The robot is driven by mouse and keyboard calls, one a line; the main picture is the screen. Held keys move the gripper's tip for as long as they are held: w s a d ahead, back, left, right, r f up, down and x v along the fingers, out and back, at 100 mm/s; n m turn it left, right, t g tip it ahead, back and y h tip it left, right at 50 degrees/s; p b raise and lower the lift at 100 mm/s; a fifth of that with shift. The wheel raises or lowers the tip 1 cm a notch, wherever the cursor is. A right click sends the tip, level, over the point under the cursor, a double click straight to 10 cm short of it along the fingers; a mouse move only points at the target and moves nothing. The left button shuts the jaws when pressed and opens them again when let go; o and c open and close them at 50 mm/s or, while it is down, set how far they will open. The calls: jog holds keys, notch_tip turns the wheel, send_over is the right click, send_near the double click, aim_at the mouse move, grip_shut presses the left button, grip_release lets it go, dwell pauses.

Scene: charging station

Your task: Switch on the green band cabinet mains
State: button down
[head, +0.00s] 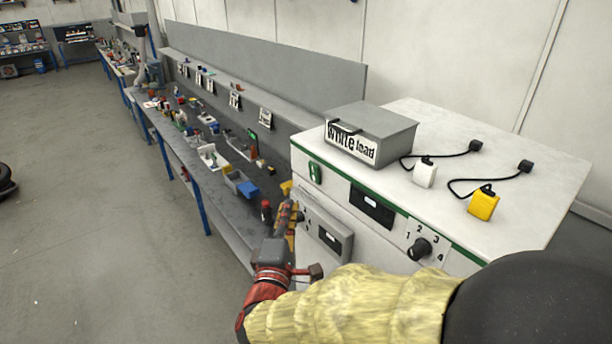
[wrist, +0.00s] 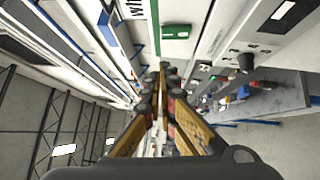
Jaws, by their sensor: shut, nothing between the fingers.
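The green band cabinet (head: 455,246) is white with a green stripe along its top front edge. A small green switch (head: 315,172) sits at the left end of its front face. A green switch-like part (wrist: 176,32) shows at the top of the wrist view; its on or off position is too small to tell. My gripper (head: 285,208) is shut and empty, in front of the cabinet's left end, below and left of the switch and apart from it. In the wrist view the closed fingertips (wrist: 162,70) point toward the area below the green part.
The front also carries a dark display (head: 372,205), a numbered black knob (head: 420,249) and a protruding grey box (head: 324,230). On top stand a "White load" box (head: 370,135), a white plug (head: 424,173) and a yellow plug (head: 484,204).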

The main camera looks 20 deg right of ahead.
jog(key=shift+w, duration=0.1)
jog(key=p, duration=0.2)
send_near(310, 171)
notch_tip(310, 171, up, 3)
jog(key=w+a, duration=0.2)
jog(key=w+d, duration=0.2)
jog(key=d, duration=0.1)
jog(key=shift+d+r, duration=0.1)
jog(key=shift+r, duration=0.25)
jog(key=shift+r+p, duration=0.1)
jog(key=shift+p, duration=0.2)
jog(key=d+r+m+g+p, duration=0.1)
jog(key=p, duration=0.2)
jog(key=shift+w+d+r, duration=0.1)
jog(key=shift+w, duration=0.05)
jog(key=shift+f, duration=0.35)
jog(key=shift+y, duration=0.3)
